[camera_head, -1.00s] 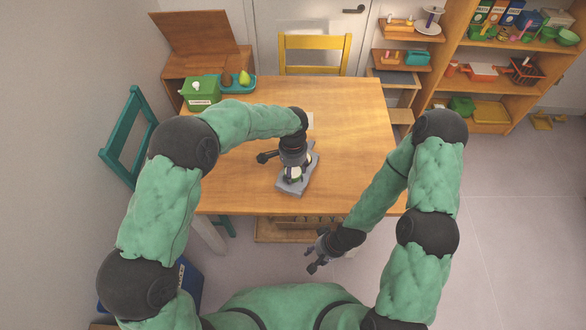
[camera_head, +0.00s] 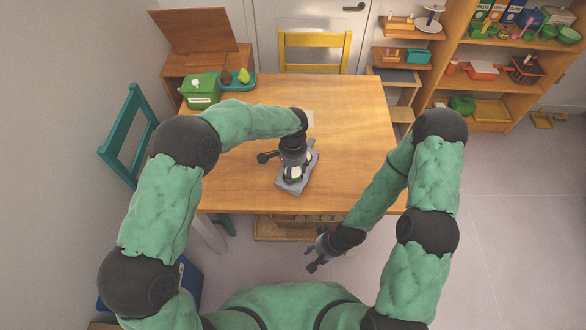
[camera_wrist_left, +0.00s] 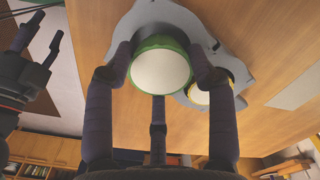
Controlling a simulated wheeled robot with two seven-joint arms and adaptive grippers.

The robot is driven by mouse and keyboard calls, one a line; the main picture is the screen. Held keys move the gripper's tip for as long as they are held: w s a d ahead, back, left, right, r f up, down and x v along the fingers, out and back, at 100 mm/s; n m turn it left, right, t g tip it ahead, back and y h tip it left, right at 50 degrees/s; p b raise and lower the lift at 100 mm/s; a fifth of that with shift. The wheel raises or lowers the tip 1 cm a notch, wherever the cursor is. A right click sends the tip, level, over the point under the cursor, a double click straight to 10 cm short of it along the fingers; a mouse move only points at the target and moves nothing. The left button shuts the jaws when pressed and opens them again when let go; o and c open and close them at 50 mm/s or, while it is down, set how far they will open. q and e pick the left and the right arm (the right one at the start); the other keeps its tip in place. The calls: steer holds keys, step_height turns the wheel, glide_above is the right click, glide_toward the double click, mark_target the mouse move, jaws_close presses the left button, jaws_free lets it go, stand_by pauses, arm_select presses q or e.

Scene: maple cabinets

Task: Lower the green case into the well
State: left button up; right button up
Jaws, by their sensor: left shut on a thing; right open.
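The green case (camera_wrist_left: 160,42) is round with a green rim and a broad white face. My left gripper (camera_wrist_left: 160,62) is shut on it, with fingers on both sides. The case is at the grey holder (camera_wrist_left: 190,12); whether it is down in the well or just above it I cannot tell, as the case covers the well. The holder (camera_head: 287,188) lies on the table under my left gripper (camera_head: 294,168) in the head view. My right gripper (camera_head: 318,264) is open and empty, low in front of the table's near edge.
A second round piece with a yellowish rim (camera_wrist_left: 212,97) sits in the holder beside the case. A green box (camera_head: 200,92) and a teal tray (camera_head: 238,87) are at the table's far left. The table's right side (camera_head: 355,130) is clear.

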mark_target(293, 171)
arm_select(q)
steer(key=shift+f+b, duration=0.45)
steer(key=shift+f, duration=0.45)
stand_by(0.4)
steer(key=o, duration=0.9)
step_height(293, 171, up, 12)
stand_by(0.4)
